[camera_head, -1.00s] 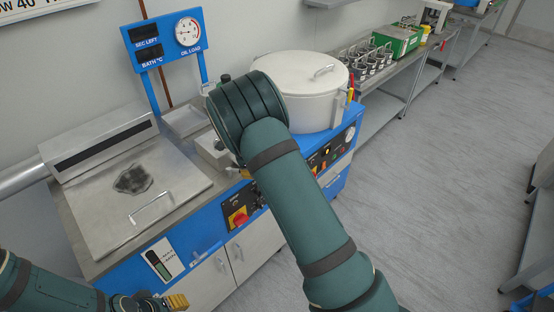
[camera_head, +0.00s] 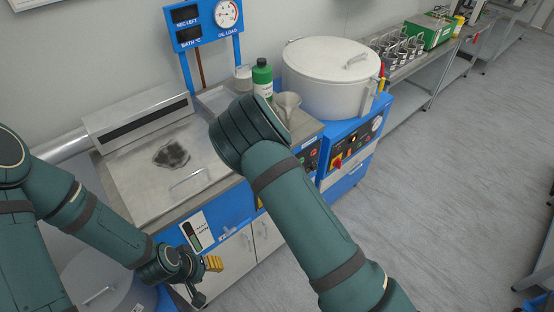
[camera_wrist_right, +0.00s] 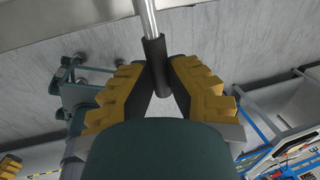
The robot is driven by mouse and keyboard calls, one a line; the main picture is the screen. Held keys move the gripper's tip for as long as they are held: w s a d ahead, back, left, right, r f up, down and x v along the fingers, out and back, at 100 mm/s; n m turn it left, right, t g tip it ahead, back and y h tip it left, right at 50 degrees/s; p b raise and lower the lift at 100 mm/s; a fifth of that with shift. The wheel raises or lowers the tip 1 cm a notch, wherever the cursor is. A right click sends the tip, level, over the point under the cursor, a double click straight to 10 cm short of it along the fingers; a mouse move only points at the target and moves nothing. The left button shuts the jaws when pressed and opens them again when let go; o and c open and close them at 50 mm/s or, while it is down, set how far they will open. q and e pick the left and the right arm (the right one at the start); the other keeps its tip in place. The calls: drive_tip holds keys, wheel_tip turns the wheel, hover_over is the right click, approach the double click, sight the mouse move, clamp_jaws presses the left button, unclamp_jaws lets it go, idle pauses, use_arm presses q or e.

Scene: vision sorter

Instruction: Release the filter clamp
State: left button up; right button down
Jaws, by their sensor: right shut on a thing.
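In the right wrist view my right gripper (camera_wrist_right: 160,85) is shut on the black grip (camera_wrist_right: 155,58) of a thin metal rod (camera_wrist_right: 147,16), which runs out of the top of the picture. What the rod is fixed to is out of sight, so I cannot tell for sure that it is the filter clamp's lever. In the head view my right arm reaches over the front of the blue machine, and its wrist hides the gripper and the rod. My left gripper (camera_head: 211,264), with yellow fingers, hangs empty before the blue front at the lower middle. Its opening is unclear.
A steel lid with a handle (camera_head: 185,186) covers the left part of the bench. A green bottle (camera_head: 262,82) and a funnel (camera_head: 287,105) stand behind my right wrist. A large white lidded pot (camera_head: 325,95) is right of them. The floor (camera_head: 450,190) at right is clear.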

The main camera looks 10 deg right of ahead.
drive_tip(key=shift+s+a+f, duration=0.1)
drive_tip(key=shift+s+f, duration=0.15)
drive_tip(key=c, duration=1.3)
unclamp_jaws()
drive_tip(key=shift+o, duration=0.7)
drive_tip(key=shift+w, duration=0.15)
drive_tip(key=shift+r, duration=0.15)
wheel_tip(320, 180, up, 12)
drive_tip(key=s+a, duration=0.1)
drive_tip(key=a, duration=0.1)
drive_tip(key=shift+f, duration=0.2)
